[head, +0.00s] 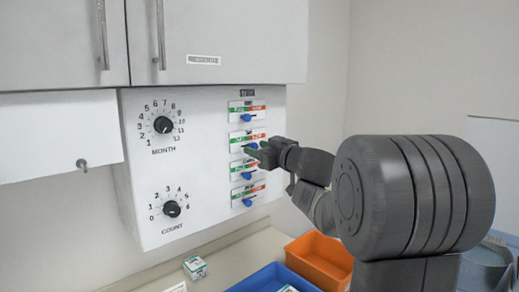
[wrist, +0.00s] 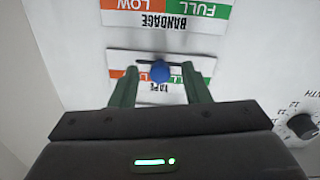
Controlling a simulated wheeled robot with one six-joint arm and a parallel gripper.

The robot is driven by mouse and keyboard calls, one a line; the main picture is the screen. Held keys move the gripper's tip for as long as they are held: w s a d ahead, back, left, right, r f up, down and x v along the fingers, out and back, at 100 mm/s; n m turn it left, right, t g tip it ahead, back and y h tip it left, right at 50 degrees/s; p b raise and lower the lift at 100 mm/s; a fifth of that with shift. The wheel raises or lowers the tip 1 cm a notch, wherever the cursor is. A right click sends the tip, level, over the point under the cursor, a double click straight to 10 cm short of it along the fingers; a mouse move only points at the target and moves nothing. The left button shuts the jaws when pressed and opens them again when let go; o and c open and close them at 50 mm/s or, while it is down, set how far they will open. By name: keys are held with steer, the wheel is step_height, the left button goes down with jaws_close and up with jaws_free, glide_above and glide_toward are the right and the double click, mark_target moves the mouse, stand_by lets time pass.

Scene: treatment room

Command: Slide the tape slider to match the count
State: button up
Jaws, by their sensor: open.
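The tape slider is on a white wall panel (head: 205,160); its label plate (wrist: 118,62) reads upside down in the wrist view, part orange and part green. Its blue knob (wrist: 160,71) sits near the middle of a dark slot; it also shows in the head view (head: 252,146). My gripper (wrist: 159,77) is open, with one green finger on each side of the knob and gaps visible. Depth of the fingers relative to the knob is hard to tell. In the head view my gripper (head: 259,152) is at this slider. The count dial (head: 172,209) is at lower left; its pointer is too small to read.
The bandage slider plate (wrist: 165,14) is beside the tape plate. Other blue-knobbed sliders line the same column. The month dial (head: 163,125) is at upper left. Cabinets (head: 210,40) hang above. A blue bin (head: 265,280) and orange bin (head: 320,258) stand below on the counter.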

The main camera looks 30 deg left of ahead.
jaws_close()
steer(key=shift+w, duration=0.1)
steer(key=shift+w+d+r+p, duration=0.1)
steer(key=shift+w+r+p, duration=0.1)
steer(key=shift+p, duration=0.25)
steer(key=shift+w+d+f+p, duration=0.1)
steer(key=shift+w+d+p, duration=0.05)
steer(key=shift+w+p, duration=0.35)
steer(key=shift+w+d+f+p, duration=0.1)
steer(key=shift+w+d+p, duration=0.05)
steer(key=shift+w+p, duration=0.3)
steer(key=shift+r, duration=0.1)
